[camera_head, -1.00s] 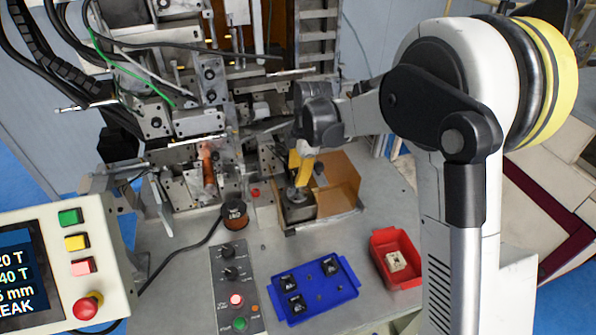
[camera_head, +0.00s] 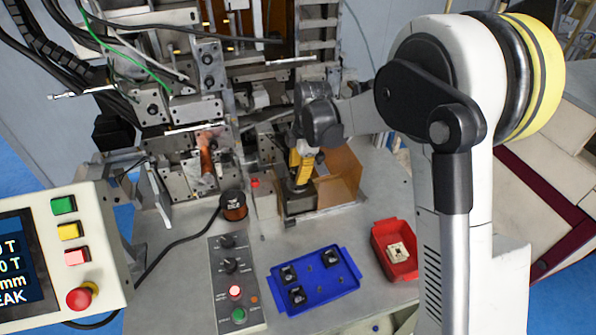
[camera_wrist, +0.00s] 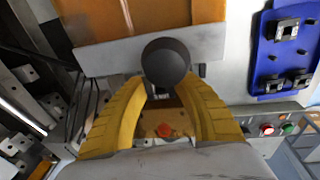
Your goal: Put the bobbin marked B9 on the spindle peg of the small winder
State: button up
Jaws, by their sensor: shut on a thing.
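My gripper (camera_head: 303,166), with yellow fingers, is over the small winder (camera_head: 300,207), in front of the large machine. In the wrist view its fingers (camera_wrist: 166,88) close in at a dark round thing (camera_wrist: 166,62) at their tips. The spindle peg cannot be made out clearly under the fingers. I cannot tell whether the held thing touches the winder.
An orange see-through guard (camera_head: 341,172) stands close right of the gripper. A blue tray (camera_head: 343,290) with black bobbins lies in front, beside a red bin (camera_head: 402,268) holding a pale part. A button panel (camera_head: 234,268) and a copper-coloured spool (camera_head: 234,207) are to the left.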

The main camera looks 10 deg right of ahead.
jog(key=shift+f, duration=0.2)
jog(key=shift+f+b, duration=0.8)
jog(key=shift+f, duration=0.05)
jog(key=o, duration=0.8)
jog(key=r, duration=0.4)
jog(key=d+r, duration=0.1)
jog(key=r, duration=0.3)
jog(key=s+r, duration=0.1)
jog(key=r, duration=0.3)
jog(key=shift+d, duration=0.25)
